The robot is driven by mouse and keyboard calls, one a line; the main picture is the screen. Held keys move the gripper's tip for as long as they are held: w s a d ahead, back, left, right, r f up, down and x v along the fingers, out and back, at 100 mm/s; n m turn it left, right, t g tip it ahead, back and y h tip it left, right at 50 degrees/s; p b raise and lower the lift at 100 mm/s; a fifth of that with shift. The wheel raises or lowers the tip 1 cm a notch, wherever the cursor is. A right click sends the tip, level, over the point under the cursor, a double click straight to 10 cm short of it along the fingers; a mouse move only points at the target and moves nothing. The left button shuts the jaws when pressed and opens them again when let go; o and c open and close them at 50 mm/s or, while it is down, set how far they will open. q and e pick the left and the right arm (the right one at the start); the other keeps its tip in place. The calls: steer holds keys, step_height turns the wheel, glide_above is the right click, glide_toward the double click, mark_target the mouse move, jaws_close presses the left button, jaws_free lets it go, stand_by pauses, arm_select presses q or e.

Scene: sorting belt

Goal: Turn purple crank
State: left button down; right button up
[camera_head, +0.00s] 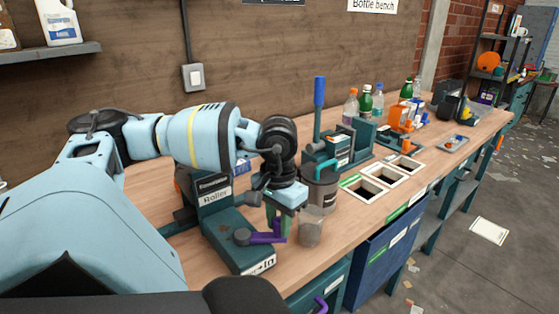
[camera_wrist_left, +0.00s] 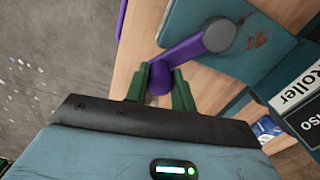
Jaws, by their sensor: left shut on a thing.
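The purple crank (camera_head: 265,238) is on the front of the teal roller machine (camera_head: 229,238), its arm reaching right from a grey hub. In the left wrist view the crank (camera_wrist_left: 184,51) runs from the grey hub (camera_wrist_left: 219,35) down to its handle. My left gripper (camera_head: 277,222) points down over the handle end. Its green fingers (camera_wrist_left: 160,84) stand on both sides of the purple handle, shut on it. The gripper partly hides the handle. My right gripper is in neither view.
A clear jar (camera_head: 311,227) stands close to the right of the gripper, with a grey canister (camera_head: 321,189) behind it. A teal press with a blue lever (camera_head: 319,102) and a white-framed bin row (camera_head: 381,181) lie further right. The bench's front edge is close.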

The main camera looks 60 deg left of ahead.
arm_select(q)
steer(key=shift+s+d+m, duration=0.1)
steer(key=shift+d+m, duration=0.1)
steer(key=shift+m, duration=0.1)
stand_by(0.4)
steer(key=c, duration=1.3)
jaws_free()
steer(key=shift+o, duration=0.7)
step_height(320, 180, up, 6)
steer(key=shift+r, duration=0.2)
steer(key=shift+r+p, duration=0.35)
steer(key=shift+r, duration=0.4)
